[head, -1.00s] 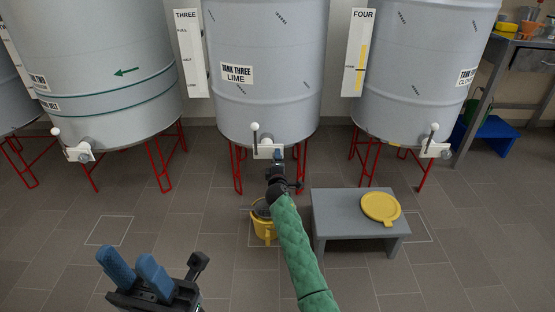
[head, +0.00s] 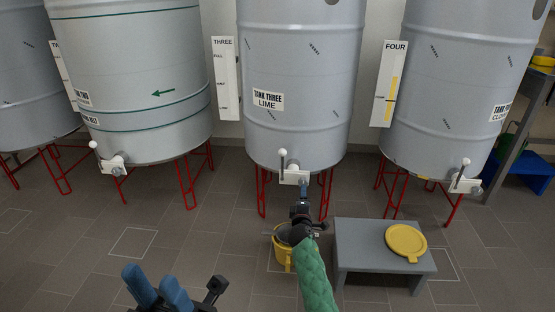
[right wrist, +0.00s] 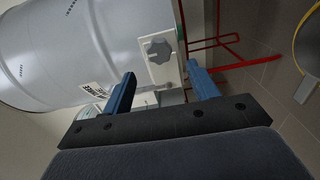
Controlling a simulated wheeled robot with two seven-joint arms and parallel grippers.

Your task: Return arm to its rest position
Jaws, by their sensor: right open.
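My right arm, in a green sleeve, reaches from the bottom of the head view to just below the valve (head: 294,177) of tank three (head: 295,95). Its gripper (head: 304,184) is open. In the right wrist view the two blue fingers (right wrist: 160,80) stand apart, with the grey knob (right wrist: 158,50) on its white plate beyond them. Nothing is seen held between them. My left gripper (head: 158,282) is at the bottom left of the head view, its blue fingers a little apart and empty, over the floor.
A yellow bucket (head: 281,258) stands on the floor below tank three, partly hidden by my right arm. A grey stool (head: 352,240) with a yellow lid (head: 405,240) stands to its right. Red tank legs (head: 262,195) flank the valve. The floor at left is mostly clear.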

